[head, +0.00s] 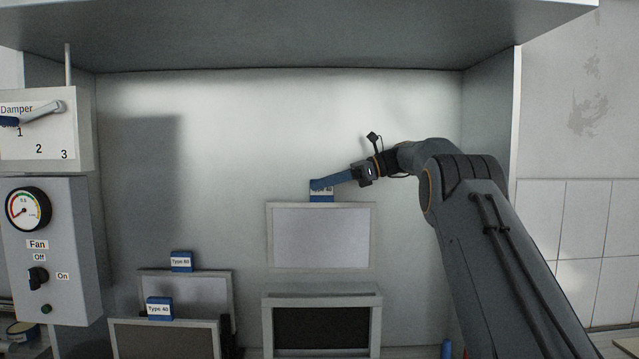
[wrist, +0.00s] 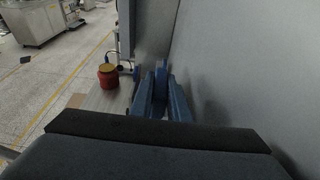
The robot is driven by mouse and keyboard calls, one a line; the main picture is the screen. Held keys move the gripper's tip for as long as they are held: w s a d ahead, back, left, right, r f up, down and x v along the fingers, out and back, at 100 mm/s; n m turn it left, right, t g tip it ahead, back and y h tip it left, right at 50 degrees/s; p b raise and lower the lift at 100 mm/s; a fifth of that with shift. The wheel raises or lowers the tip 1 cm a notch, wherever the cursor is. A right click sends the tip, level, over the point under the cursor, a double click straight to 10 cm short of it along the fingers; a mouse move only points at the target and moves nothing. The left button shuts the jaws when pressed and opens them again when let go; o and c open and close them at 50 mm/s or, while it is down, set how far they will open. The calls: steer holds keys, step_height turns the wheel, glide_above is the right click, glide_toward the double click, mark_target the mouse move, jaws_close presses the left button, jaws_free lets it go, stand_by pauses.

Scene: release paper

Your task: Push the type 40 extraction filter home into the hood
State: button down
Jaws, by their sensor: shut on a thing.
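A pale filter panel with a light frame (head: 320,237) hangs upright in the head view, held by the blue tab (head: 321,198) on its top edge. My gripper (head: 321,185) is shut on that tab and partly covers its label, so I cannot read the number surely. Below the panel is a grey framed housing (head: 372,325) with a dark front opening; the panel's lower edge appears just above its top. A filter labelled Type 40 (head: 159,309) stands at lower left. In the wrist view the blue fingers (wrist: 160,92) show close together; the held panel is not clear there.
Another filter (head: 181,262), its label perhaps Type 60, stands behind the Type 40 one. A fan box (head: 70,250) and damper panel (head: 75,140) are at left. The hood canopy (head: 300,35) is overhead. A red container (wrist: 107,77) shows in the wrist view.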

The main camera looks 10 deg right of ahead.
mark_target(324, 202)
steer(key=shift+s+r+p, duration=0.1)
steer(key=shift+r+p, duration=0.1)
steer(key=shift+p, duration=0.65)
steer(key=shift+f+b, duration=1.05)
steer(key=shift+f, duration=1.9)
steer(key=shift+p, duration=0.9)
